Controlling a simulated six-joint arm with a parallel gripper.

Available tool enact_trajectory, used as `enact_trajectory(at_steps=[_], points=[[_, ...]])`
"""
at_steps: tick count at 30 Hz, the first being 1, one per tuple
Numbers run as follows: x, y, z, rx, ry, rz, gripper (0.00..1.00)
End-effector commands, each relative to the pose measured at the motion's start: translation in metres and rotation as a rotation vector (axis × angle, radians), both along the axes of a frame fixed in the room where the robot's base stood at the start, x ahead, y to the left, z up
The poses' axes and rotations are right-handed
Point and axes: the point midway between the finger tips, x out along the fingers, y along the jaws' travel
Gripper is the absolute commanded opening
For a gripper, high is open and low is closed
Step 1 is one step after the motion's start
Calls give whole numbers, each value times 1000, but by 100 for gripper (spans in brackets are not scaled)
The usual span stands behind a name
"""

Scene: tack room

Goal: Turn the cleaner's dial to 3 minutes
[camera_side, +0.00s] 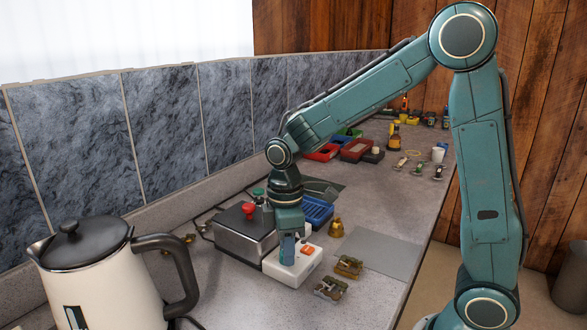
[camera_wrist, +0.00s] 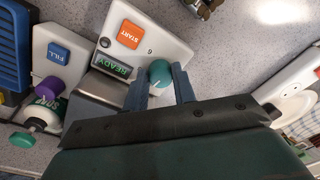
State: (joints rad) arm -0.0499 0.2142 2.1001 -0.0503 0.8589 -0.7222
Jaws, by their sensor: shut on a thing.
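The cleaner is a metal box (camera_side: 243,236) with a white control panel (camera_side: 306,268) in front. In the wrist view the panel (camera_wrist: 165,42) carries an orange START button (camera_wrist: 129,35) and a green display reading READY (camera_wrist: 111,67). A round teal dial (camera_wrist: 160,73) sits on the panel beside a printed 6; other marks are hidden. My gripper (camera_wrist: 161,76) is shut on the dial, with one finger on each side. In the side view my gripper (camera_side: 288,250) points down at the panel and hides the dial. I cannot read its setting.
A kettle (camera_side: 105,285) stands at the front left. A red knob (camera_side: 249,209) rises near the metal box, with a blue tray (camera_side: 317,210) behind. A brass piece (camera_side: 336,229) and small clear boxes (camera_side: 329,289) stand to the right. A grey mat (camera_side: 375,255) is bare.

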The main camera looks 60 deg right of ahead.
Motion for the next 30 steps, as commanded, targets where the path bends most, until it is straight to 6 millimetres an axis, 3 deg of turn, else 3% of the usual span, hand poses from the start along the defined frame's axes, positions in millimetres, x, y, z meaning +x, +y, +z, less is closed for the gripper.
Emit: enact_trajectory(at_steps=[21, 30], points=[[-1, 1, 2, 2, -3, -637, 4], [-1, 1, 2, 3, -3, -819, 4]])
